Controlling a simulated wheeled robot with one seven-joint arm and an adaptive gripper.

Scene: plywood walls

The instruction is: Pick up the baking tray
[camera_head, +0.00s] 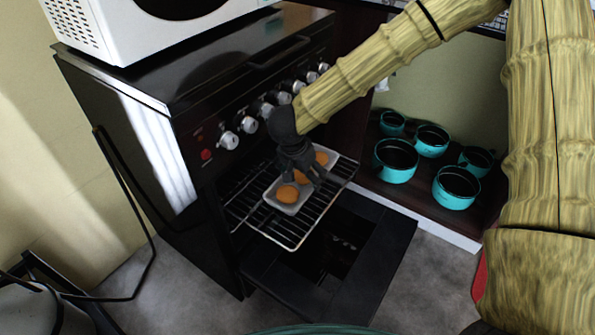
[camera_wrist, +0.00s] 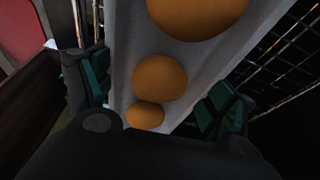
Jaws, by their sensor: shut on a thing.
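The baking tray (camera_head: 287,207) is pale and long, with several round orange-brown baked pieces on it. It is at the wire oven rack (camera_head: 291,244), which is pulled out of the dark oven; whether the tray rests on the rack or is just above it I cannot tell. My gripper (camera_head: 302,178) is over the tray's middle from above and hides part of it. In the wrist view the tray (camera_wrist: 125,62) lies between the green-padded fingers of my gripper (camera_wrist: 158,100), which are shut on its sides.
The open oven door (camera_head: 375,265) lies below the rack. A row of knobs (camera_head: 265,110) lines the oven front. A white microwave (camera_head: 95,40) stands on the stove top. Several teal pots (camera_head: 396,163) stand on a shelf at right. Grey floor is free in front.

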